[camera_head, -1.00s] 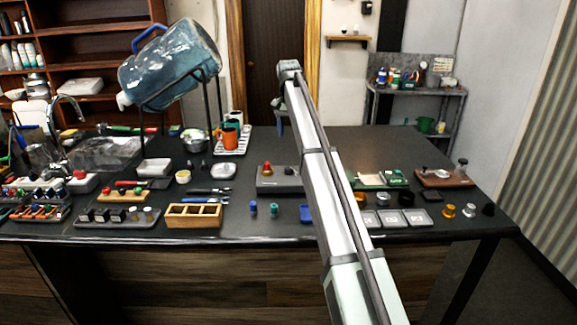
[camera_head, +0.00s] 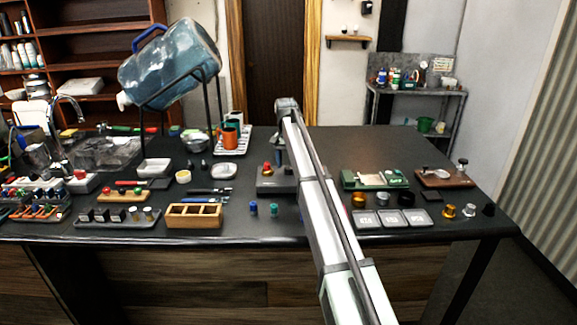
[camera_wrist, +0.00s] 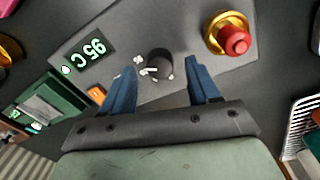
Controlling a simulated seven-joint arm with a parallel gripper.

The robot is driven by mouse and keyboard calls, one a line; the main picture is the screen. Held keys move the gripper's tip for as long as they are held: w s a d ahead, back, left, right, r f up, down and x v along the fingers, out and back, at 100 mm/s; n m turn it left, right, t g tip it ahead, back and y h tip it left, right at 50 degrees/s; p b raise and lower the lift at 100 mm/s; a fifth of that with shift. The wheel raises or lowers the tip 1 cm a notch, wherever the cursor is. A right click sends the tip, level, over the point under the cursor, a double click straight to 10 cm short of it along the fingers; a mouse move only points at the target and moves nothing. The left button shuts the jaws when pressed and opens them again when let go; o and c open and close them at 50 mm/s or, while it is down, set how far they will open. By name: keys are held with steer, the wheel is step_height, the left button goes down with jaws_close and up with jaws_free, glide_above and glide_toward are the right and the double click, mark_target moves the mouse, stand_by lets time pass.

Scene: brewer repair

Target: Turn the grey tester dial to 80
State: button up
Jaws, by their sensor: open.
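The grey tester (camera_head: 268,187) sits on the dark table in the head view, partly hidden by my arm. In the wrist view the tester plate (camera_wrist: 165,93) fills the upper middle. Its dark round dial (camera_wrist: 158,64) has small white marks beside it. A display (camera_wrist: 84,52) shows green characters turned in the view; they look like 95 C. A red button (camera_wrist: 235,40) on a gold base is to the right of the dial. My gripper (camera_wrist: 160,67) is open, with one blue finger on each side of the dial. Contact with the dial cannot be told.
An orange piece (camera_wrist: 97,93) lies by the left finger. A green device (camera_head: 375,178) stands right of my arm, with grey square pads (camera_head: 383,218) in front. A wooden compartment box (camera_head: 194,215) is at the front left. The back right of the table is clear.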

steer(key=shift+f, duration=0.75)
steer(key=c, duration=1)
steer(key=shift+c, duration=0.2)
steer(key=shift+n, duration=0.3)
steer(key=n, duration=0.3)
steer(key=shift+n, duration=2)
